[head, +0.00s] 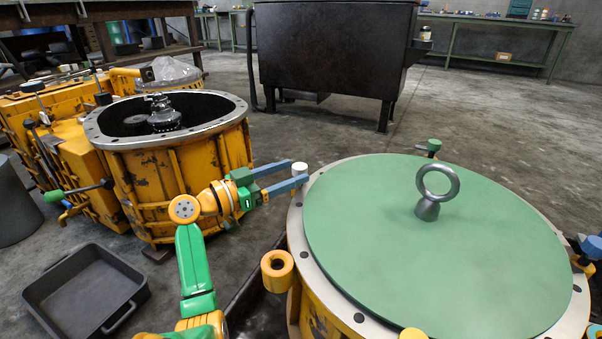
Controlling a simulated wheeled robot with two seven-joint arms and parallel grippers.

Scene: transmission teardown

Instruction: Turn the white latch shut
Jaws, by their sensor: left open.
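The white latch (299,168) shows as a small white knob at the left rim of the round housing with the green lid (370,240). My left gripper (297,172) comes in from the left with two blue fingers spread apart. The fingertips are at the white knob, one on its far side and one on its near side. I cannot tell whether either finger touches it. The lower part of the latch is hidden behind the near finger. My right gripper does not show.
A grey lifting ring (438,190) stands on the lid. An open yellow housing (180,180) stands left. A black tray (85,295) lies on the floor, and a dark bin (330,50) stands behind.

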